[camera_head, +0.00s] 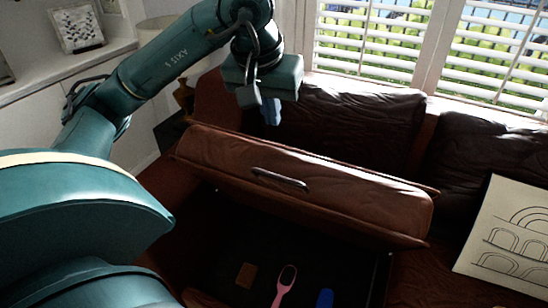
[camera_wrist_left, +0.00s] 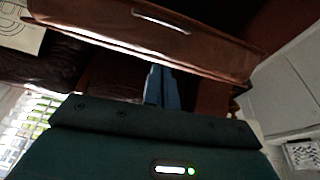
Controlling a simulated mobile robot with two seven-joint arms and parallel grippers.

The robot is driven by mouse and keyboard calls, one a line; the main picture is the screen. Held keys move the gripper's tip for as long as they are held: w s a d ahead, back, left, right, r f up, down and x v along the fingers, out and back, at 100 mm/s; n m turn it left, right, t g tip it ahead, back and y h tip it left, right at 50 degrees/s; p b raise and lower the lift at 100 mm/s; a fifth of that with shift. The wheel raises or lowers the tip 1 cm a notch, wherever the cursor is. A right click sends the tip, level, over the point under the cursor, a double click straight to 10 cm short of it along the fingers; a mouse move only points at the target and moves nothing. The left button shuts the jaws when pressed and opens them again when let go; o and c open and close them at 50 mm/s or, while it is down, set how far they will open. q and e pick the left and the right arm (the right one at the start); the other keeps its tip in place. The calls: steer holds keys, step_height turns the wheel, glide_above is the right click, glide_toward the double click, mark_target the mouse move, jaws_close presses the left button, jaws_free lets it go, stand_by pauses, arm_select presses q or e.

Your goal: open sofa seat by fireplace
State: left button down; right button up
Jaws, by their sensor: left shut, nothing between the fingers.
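The brown leather sofa seat (camera_head: 310,185) is raised and tilted, with a dark storage space (camera_head: 330,268) open beneath it. Its metal handle (camera_head: 280,179) faces up in the head view and also shows in the left wrist view (camera_wrist_left: 160,20). My left gripper (camera_head: 271,112) is above and behind the seat in the head view, in front of the sofa's backrest. Its blue fingers are shut and empty, apart from the handle. In the left wrist view the fingers (camera_wrist_left: 158,86) end near the seat's edge; I cannot tell whether they touch it. My right gripper is not in view.
A pink brush (camera_head: 284,284), a brown block (camera_head: 246,275) and a blue item (camera_head: 325,298) lie in the storage space. A drawing sheet (camera_head: 508,238) lies at the right. The backrest (camera_head: 350,120) and window blinds (camera_head: 375,45) are behind; a white ledge (camera_head: 60,68) is at the left.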

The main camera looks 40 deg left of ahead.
arm_select(q)
steer(key=m+b, duration=0.1)
steer(key=b, duration=0.1)
glide_above(273, 174)
steer(key=w, duration=0.1)
step_height(273, 174, down, 8)
steer(key=f, duration=0.3)
steer(key=shift+s+f, duration=0.3)
steer(key=shift+f, duration=0.05)
steer(key=shift+s+f, duration=0.2)
steer(key=shift+f, duration=0.25)
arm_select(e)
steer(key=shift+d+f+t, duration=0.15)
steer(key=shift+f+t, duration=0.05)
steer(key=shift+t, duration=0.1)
arm_select(q)
steer(key=shift+f, duration=0.1)
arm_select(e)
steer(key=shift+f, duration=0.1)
